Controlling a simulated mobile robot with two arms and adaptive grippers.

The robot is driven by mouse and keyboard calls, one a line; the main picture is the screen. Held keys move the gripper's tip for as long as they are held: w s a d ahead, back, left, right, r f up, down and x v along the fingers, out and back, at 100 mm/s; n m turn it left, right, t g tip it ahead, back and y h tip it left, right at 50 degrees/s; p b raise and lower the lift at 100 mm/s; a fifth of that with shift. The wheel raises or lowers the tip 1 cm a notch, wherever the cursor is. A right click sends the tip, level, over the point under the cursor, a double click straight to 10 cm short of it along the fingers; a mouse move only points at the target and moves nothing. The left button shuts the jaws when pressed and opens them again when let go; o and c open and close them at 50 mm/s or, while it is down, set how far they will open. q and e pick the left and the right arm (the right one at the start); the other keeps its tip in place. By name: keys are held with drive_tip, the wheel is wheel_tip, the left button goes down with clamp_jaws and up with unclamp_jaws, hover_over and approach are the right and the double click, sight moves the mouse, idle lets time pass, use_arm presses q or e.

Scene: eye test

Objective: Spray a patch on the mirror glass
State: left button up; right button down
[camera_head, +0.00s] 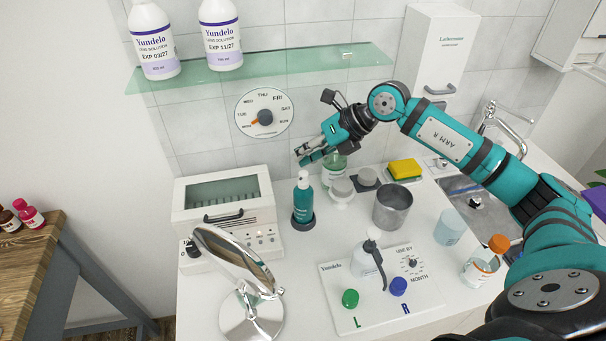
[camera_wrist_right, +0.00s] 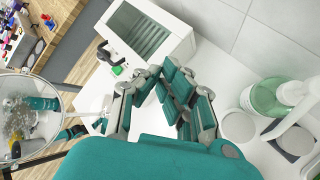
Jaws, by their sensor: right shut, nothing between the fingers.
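The round mirror (camera_head: 235,258) stands tilted on a shiny metal base at the front left of the white counter. In the right wrist view the mirror glass (camera_wrist_right: 28,118) shows at the left edge, reflecting teal and grey parts. A teal bottle (camera_head: 303,203) stands upright in a dark holder behind the mirror. A pale bottle with a grey trigger-like top (camera_head: 366,260) stands on a white board. My right gripper (camera_head: 303,155) is shut and empty, above and behind the teal bottle; its fingers (camera_wrist_right: 165,95) show in the wrist view. My left gripper is out of view.
A white cabinet-like appliance (camera_head: 225,207) stands left of the teal bottle. A green bottle (camera_head: 333,172), a grey metal cup (camera_head: 393,207) and a sponge (camera_head: 405,169) stand to the right. A glass shelf (camera_head: 280,66) with two bottles hangs above. A sink (camera_head: 470,195) is at right.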

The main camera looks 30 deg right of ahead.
wheel_tip(320, 180, up, 6)
drive_tip(key=p, duration=0.3)
drive_tip(key=shift+p, duration=0.4)
idle(1.7)
drive_tip(key=m+t+h+b, duration=0.1)
drive_tip(key=m+t+h, duration=0.25)
drive_tip(key=m, duration=0.25)
hover_over(304, 170)
drive_tip(key=shift+g+h, duration=0.25)
drive_tip(key=shift+g, duration=0.1)
drive_tip(key=f, duration=0.5)
drive_tip(key=shift+s+d+f, duration=0.15)
drive_tip(key=shift+s, duration=0.05)
drive_tip(key=shift+f+b, duration=0.35)
drive_tip(key=shift+b, duration=0.1)
idle(0.7)
drive_tip(key=shift+f+b, duration=0.45)
drive_tip(key=shift+b, duration=0.3)
